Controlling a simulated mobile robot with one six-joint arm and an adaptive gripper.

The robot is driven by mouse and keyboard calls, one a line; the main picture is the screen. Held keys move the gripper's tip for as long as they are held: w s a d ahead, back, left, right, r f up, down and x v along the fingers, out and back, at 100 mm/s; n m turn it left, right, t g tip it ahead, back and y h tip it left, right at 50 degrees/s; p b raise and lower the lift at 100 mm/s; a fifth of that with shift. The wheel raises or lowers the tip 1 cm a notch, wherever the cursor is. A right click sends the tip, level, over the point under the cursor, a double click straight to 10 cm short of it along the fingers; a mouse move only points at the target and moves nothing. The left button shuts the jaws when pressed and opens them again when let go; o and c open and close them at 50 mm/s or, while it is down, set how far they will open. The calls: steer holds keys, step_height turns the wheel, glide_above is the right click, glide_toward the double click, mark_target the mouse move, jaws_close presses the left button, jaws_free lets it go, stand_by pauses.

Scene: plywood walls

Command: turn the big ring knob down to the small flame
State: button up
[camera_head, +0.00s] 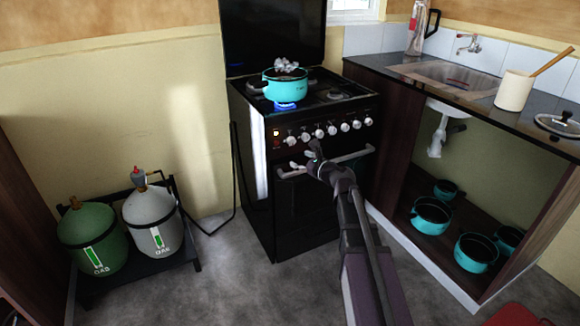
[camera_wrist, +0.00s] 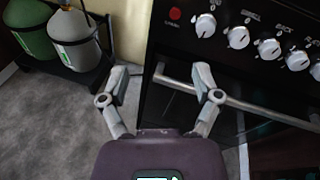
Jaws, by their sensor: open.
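The black stove (camera_head: 310,200) has a row of silver knobs on its front panel. In the wrist view the leftmost knob (camera_wrist: 205,26) is beside a red light; the label above it is too small to read surely, so I cannot tell whether it is the big ring knob. A turquoise pot (camera_head: 287,86) stands on the front left burner, over a blue flame (camera_head: 285,105). My gripper (camera_head: 303,157) is open and empty in front of the stove, below the left knobs and near the oven handle. In the wrist view its fingers (camera_wrist: 160,76) are spread apart, touching no knob.
The oven handle (camera_head: 330,161) runs across the front below the knobs. Two gas bottles, green (camera_head: 92,238) and grey (camera_head: 153,222), stand at left. The sink counter (camera_head: 470,95) is at right, with turquoise pots beneath. The floor left of the stove is mostly clear.

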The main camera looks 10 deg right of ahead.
steer(key=s+a+r+n+g+p, duration=0.2)
steer(key=s+a+n+g+p, duration=0.1)
steer(key=s+n+p, duration=0.3)
steer(key=s+a+r+n+g+h+p, duration=0.1)
steer(key=s+a+r+n+g+p, duration=0.1)
steer(key=s+n+g+p, duration=0.3)
steer(key=s+a+n+p, duration=0.1)
steer(key=s+n+p, duration=0.1)
steer(key=n+p, duration=0.1)
steer(key=shift+r+n, duration=0.2)
steer(key=shift+n, duration=0.6)
steer(key=shift+s, duration=0.1)
steer(key=s+d+f+n+g+h, duration=0.2)
steer(key=s+d+n+g+h, duration=0.15)
steer(key=s+n, duration=0.35)
steer(key=s+d+f+n+g+h, duration=0.25)
steer(key=s+n+h, duration=0.2)
steer(key=s, duration=0.45)
step_height(320, 180, up, 12)
steer(key=p, duration=1.3)
steer(key=shift+w+r+y+p, duration=0.2)
steer(key=shift+y+p, duration=0.1)
steer(key=shift+y, duration=0.1)
